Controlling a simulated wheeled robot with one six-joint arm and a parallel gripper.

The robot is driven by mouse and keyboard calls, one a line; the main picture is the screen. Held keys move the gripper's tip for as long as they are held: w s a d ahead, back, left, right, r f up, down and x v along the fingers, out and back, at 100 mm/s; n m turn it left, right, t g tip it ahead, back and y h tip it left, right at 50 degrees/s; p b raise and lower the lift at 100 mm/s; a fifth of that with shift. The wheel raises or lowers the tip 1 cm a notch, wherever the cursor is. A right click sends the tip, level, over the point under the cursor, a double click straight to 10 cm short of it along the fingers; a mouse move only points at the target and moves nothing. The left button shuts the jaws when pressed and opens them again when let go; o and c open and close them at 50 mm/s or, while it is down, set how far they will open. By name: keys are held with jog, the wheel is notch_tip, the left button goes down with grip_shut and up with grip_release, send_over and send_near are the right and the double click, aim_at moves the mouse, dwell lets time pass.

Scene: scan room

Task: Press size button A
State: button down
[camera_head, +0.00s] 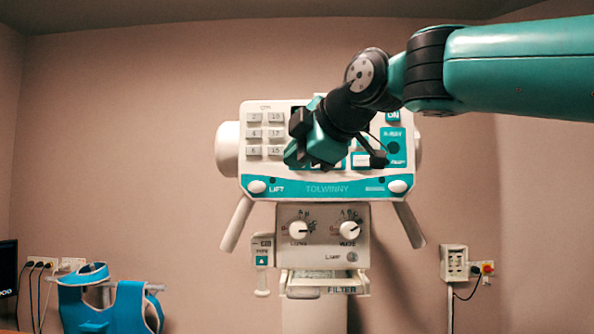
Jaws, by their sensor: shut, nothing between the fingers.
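The white and teal control panel (315,188) faces me on the scan machine in the middle of the view. Its left side has two columns of pale numbered buttons (265,134). I cannot make out which button is size button A. My gripper (299,153) is in front of the panel, just right of those buttons, shut and empty. My gripper and wrist hide the panel's middle. I cannot tell whether the fingertips touch the panel.
Below are two white dials (299,230) and a filter tray (322,285). Two handles (236,224) angle down from the panel's sides. A wall box with a red button (487,269) is at right. Blue aprons (122,305) hang lower left.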

jog(key=shift+s+b, duration=0.45)
jog(key=shift+s, duration=0.75)
jog(key=s+d+f+m+g+h+b, duration=0.1)
jog(key=s+d+f+m+g, duration=0.15)
jog(key=f, duration=0.55)
jog(key=s+d+f+m+g+h+b, duration=0.1)
jog(key=s+d+f+m, duration=0.2)
jog(key=f, duration=0.5)
jog(key=s+d+f+m+g+h+b, duration=0.1)
jog(key=s+d+f+m+g+b, duration=0.2)
jog(key=f, duration=0.5)
jog(key=s+d+f+m+g, duration=0.2)
jog(key=s+d+f+m, duration=0.1)
jog(key=s+f, duration=0.5)
jog(key=s+d+f+m+g+b, duration=0.1)
jog(key=s+d+f+m, duration=0.2)
jog(key=s+f, duration=0.6)
jog(key=shift+s+d+g+h, duration=0.2)
jog(key=shift+s+g+h, duration=0.05)
jog(key=shift+g+h, duration=0.15)
